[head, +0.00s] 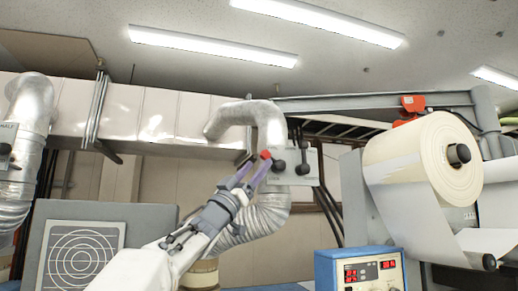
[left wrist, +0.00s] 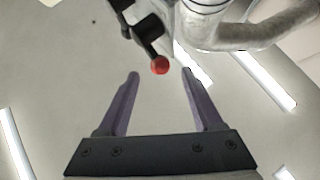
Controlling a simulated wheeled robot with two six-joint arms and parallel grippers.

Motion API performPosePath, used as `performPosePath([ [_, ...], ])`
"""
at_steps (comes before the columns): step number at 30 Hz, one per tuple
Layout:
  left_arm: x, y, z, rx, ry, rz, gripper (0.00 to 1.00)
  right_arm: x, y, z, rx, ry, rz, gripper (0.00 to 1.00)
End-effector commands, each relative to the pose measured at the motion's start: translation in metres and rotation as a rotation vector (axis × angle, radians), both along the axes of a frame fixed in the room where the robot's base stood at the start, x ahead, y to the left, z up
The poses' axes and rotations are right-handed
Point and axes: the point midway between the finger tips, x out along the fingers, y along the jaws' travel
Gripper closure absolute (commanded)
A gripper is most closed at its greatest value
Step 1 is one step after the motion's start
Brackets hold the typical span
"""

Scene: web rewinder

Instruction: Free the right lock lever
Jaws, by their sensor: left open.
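A black lever with a red ball end (head: 265,155) sits at a grey plate (head: 306,165) in front of the silver duct. The plate also carries black knobs (head: 302,169). I cannot tell for sure that this lever is the right lock lever. My left gripper (head: 254,168) reaches up to it from below, open, with purple fingers. In the left wrist view the red ball (left wrist: 160,65) appears between the two fingertips (left wrist: 160,75), with space on both sides and no visible contact. The lever's black arm runs up and left from the ball. My right gripper is not in view.
A silver flexible duct (head: 262,220) bends close behind my gripper. A large paper roll (head: 415,160) stands at the right, and a blue control box (head: 361,270) with red displays is below. Another plate with a knob (head: 7,148) is at the far left.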

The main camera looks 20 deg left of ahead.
Motion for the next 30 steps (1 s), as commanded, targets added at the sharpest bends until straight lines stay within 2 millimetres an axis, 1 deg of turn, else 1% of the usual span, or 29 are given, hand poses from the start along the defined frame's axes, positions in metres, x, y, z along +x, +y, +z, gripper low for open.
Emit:
performPosePath([
  [1,0.006,-0.003,0.012,-0.001,0.000,-0.002,0.33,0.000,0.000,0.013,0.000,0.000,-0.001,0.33],
  [6,0.017,-0.008,0.022,-0.001,-0.001,-0.001,0.33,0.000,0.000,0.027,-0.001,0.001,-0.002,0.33],
  [10,0.022,-0.010,0.025,-0.001,0.001,0.000,0.33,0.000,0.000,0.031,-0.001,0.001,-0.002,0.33],
  [20,0.022,-0.010,0.025,0.000,-0.001,0.001,0.33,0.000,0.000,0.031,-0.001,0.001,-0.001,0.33],
  [21,0.022,-0.009,0.025,0.000,-0.001,0.001,0.48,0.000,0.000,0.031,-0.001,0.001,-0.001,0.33],
  [23,0.022,-0.009,0.025,-0.001,-0.001,0.002,0.71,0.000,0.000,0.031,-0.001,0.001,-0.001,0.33],
  [24,0.022,-0.009,0.025,0.000,-0.001,0.001,0.86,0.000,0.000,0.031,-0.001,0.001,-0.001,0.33],
  [25,0.022,-0.009,0.025,0.000,-0.001,0.001,0.98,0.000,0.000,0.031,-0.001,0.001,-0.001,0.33],
  [26,0.022,-0.009,0.025,0.000,-0.001,0.001,1.00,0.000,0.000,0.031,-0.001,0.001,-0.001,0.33],
  [30,0.022,-0.010,0.026,0.004,0.001,0.001,1.00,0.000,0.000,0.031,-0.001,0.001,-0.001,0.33],
])
